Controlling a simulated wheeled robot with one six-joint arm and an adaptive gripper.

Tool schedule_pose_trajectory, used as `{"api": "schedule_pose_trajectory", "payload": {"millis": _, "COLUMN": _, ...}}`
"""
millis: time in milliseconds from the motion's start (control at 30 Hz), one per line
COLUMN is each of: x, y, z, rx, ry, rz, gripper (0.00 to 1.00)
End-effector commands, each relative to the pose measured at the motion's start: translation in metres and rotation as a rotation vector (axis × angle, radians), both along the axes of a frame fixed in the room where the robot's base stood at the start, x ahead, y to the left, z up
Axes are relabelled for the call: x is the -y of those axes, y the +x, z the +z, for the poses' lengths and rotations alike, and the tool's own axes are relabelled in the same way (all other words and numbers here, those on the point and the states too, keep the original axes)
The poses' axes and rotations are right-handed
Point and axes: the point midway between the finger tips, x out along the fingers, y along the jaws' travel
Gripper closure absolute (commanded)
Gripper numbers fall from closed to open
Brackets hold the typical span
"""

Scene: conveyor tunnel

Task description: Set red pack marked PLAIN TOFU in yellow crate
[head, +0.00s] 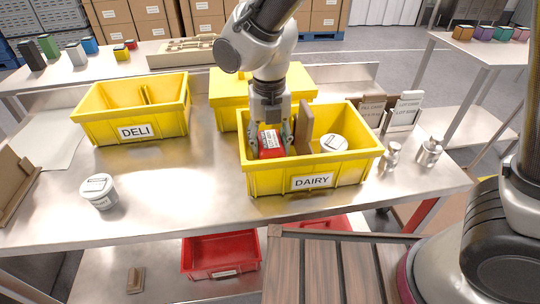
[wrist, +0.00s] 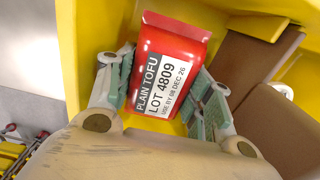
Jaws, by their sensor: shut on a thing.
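The red pack (head: 270,144) is held between the fingers of my gripper (head: 272,136). In the wrist view the red pack (wrist: 170,62) shows a label reading PLAIN TOFU, LOT 4809. Green-padded fingers of my gripper (wrist: 162,98) press on both its sides. The pack is inside the left part of the yellow crate (head: 260,180) labelled DAIRY. Yellow crate walls surround it in the wrist view. Whether the pack touches the crate floor cannot be told. Another yellow crate (head: 101,122) labelled DELI stands at left, and a third yellow container (head: 228,115) is behind my gripper.
A brown divider (head: 303,128) stands right of the pack in the DAIRY crate, with a white-lidded tub (head: 334,144) beyond it. Another tub (head: 98,190) stands on the table at left. Metal weights (head: 429,152) and card holders (head: 404,112) stand right of the crate.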

Motion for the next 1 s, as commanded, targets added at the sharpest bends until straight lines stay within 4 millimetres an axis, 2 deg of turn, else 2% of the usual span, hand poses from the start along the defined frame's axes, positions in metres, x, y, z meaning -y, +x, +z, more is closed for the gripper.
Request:
{"api": "schedule_pose_trajectory", "payload": {"millis": 300, "x": 0.0, "y": 0.0, "z": -0.043, "rx": 0.0, "ry": -0.002, "rz": 0.0, "gripper": 0.92}}
{"api": "schedule_pose_trajectory", "payload": {"millis": 700, "x": 0.0, "y": 0.0, "z": -0.049, "rx": 0.0, "ry": -0.001, "rz": 0.0, "gripper": 0.92}}
{"api": "schedule_pose_trajectory", "payload": {"millis": 733, "x": 0.0, "y": 0.0, "z": -0.049, "rx": 0.0, "ry": -0.001, "rz": 0.0, "gripper": 0.45}}
{"api": "schedule_pose_trajectory", "payload": {"millis": 767, "x": 0.0, "y": 0.0, "z": -0.049, "rx": 0.0, "ry": -0.001, "rz": 0.0, "gripper": 0.4}}
{"api": "schedule_pose_trajectory", "payload": {"millis": 1000, "x": 0.0, "y": 0.0, "z": -0.048, "rx": 0.0, "ry": -0.001, "rz": 0.0, "gripper": 0.4}}
